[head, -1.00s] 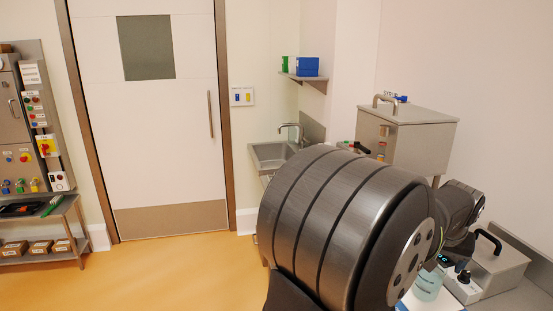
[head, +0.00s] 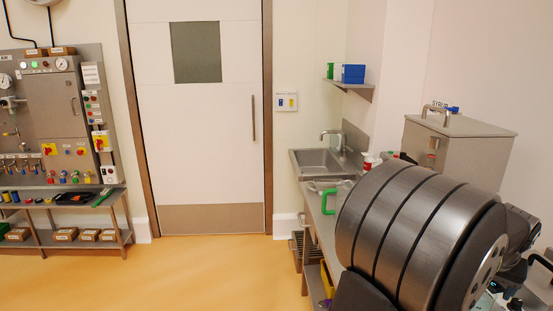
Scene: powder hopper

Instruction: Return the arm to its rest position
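My arm fills the lower right of the head view, with a large ribbed grey cylindrical link in front. Smaller dark arm parts show behind it at the right edge. My gripper itself cannot be made out, being hidden behind the link or outside the picture. Whether it holds anything does not show.
A steel counter with a sink (head: 322,162) and a green-handled item (head: 329,200) runs along the right. A steel hopper box (head: 458,143) stands behind my arm. A closed door (head: 200,120) is at the back. A control panel (head: 45,115) is at left. The orange floor (head: 210,270) is clear.

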